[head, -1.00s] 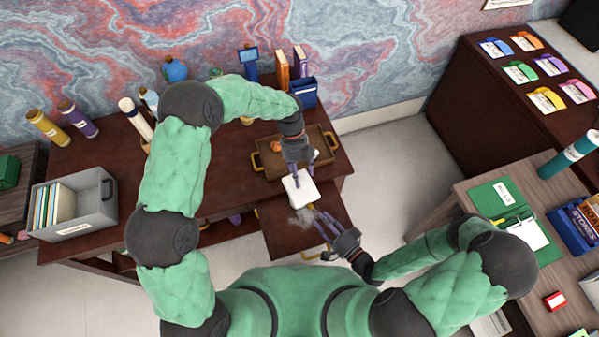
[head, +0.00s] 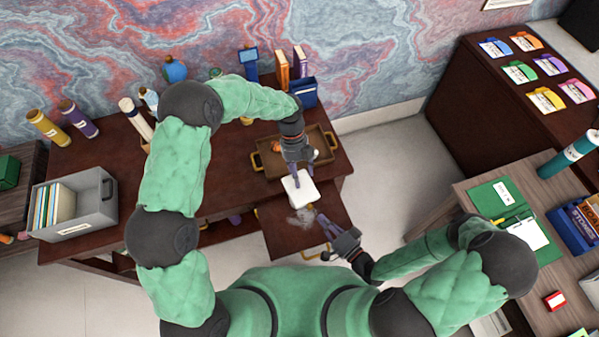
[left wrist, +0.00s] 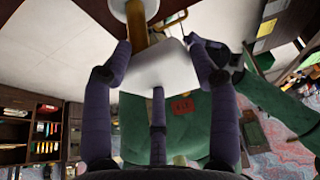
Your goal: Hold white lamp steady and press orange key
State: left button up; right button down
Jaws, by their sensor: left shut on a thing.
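The white lamp (head: 299,188) is in my left gripper (head: 298,178), above the open drawer at the desk's front. In the left wrist view my left gripper (left wrist: 160,75) is shut around the lamp's white square part (left wrist: 165,68). A gold stem (left wrist: 137,25) and a white round end extend beyond it. A yellow-orange piece (left wrist: 172,20) shows beside the stem; I cannot tell if it is the orange key. My right gripper (head: 320,216) is just below and right of the lamp in the head view. Its finger opening is unclear.
The desk drawer (head: 290,238) is pulled out, with a greyish patch inside. A brown tray (head: 262,165) with yellow handles sits behind the lamp. A grey file box (head: 100,205) stands at the desk's left. Bare floor lies right of the desk.

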dwell(0.6)
jog(key=w+a+m+g+h, duration=0.1)
jog(key=w+a+m+g, duration=0.1)
jog(key=m, duration=1.4)
jog(key=w+a+m+g+h, duration=0.2)
jog(key=w+a+m+g, duration=0.1)
jog(key=m, duration=1.4)
jog(key=shift+a+g+h, duration=0.3)
jog(key=shift+a+g, duration=0.15)
jog(key=shift+g, duration=0.35)
jog(key=shift+w, duration=0.1)
dwell(0.6)
